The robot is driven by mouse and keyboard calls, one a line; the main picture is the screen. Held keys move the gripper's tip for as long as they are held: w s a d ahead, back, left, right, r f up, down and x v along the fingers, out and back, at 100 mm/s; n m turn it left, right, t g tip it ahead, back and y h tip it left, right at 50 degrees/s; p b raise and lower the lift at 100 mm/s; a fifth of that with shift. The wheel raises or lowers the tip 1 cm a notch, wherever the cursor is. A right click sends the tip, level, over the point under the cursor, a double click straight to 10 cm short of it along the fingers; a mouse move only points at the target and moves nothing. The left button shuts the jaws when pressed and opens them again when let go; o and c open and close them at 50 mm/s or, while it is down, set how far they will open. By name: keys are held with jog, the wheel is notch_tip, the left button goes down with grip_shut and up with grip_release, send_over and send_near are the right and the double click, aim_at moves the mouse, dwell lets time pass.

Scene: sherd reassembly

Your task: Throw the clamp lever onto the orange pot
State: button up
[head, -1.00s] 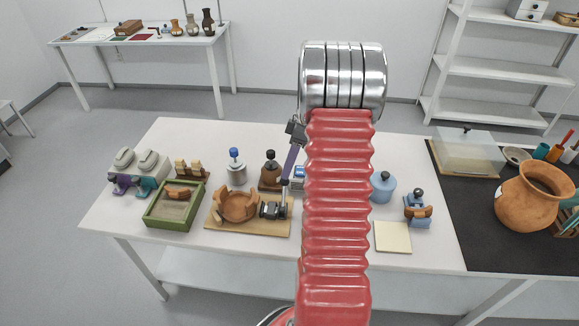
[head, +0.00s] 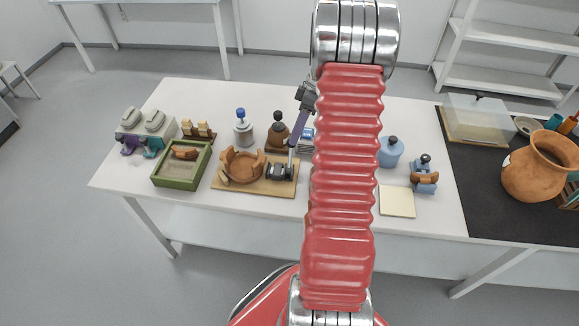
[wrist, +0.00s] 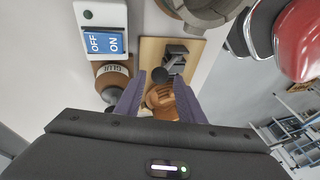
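The broken orange pot (head: 242,170) sits on a wooden board (head: 222,184); in the wrist view part of it (wrist: 160,97) shows between my fingers. A dark grey clamp (head: 280,172) stands on the board's right end, beside the pot. Its lever (head: 291,158) looks upright; its black knob (wrist: 160,76) shows in the wrist view. My gripper (head: 293,147) points down over the clamp. In the wrist view its purple fingers (wrist: 160,78) are apart, one on each side of the knob. I cannot tell if they touch it.
A blue ON/OFF switch (wrist: 103,42) and a glue bottle (wrist: 112,77) stand close by. A green-framed tray (head: 180,183) with a sherd is left of the board. A blue jar (head: 390,153) and a pale square pad (head: 397,202) are right of my arm.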

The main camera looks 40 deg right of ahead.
aim_at(291, 152)
jog(key=shift+x, duration=2.35)
jog(key=shift+s+a+r+t+h, duration=0.45)
jog(key=shift+s+a+r, duration=0.25)
jog(key=shift+a, duration=0.2)
jog(key=shift+s+a+r+n+t+h, duration=0.15)
jog(key=shift+s+a+r+t+h, duration=0.1)
jog(key=shift+s+a+h, duration=0.3)
jog(key=shift+s+a+r+n+t+h, duration=0.2)
jog(key=shift+s+a, duration=0.25)
jog(key=shift+a, duration=0.35)
jog(key=s+a, duration=0.1)
jog(key=s+a+f+t+h, duration=0.1)
jog(key=a, duration=0.1)
jog(key=s+a+f+t+h, duration=0.1)
jog(key=shift+s+a, duration=0.25)
jog(key=shift+a, duration=0.1)
jog(key=shift+s+a+f+h, duration=0.15)
jog(key=shift+a+h, duration=0.05)
jog(key=shift+h, duration=0.1)
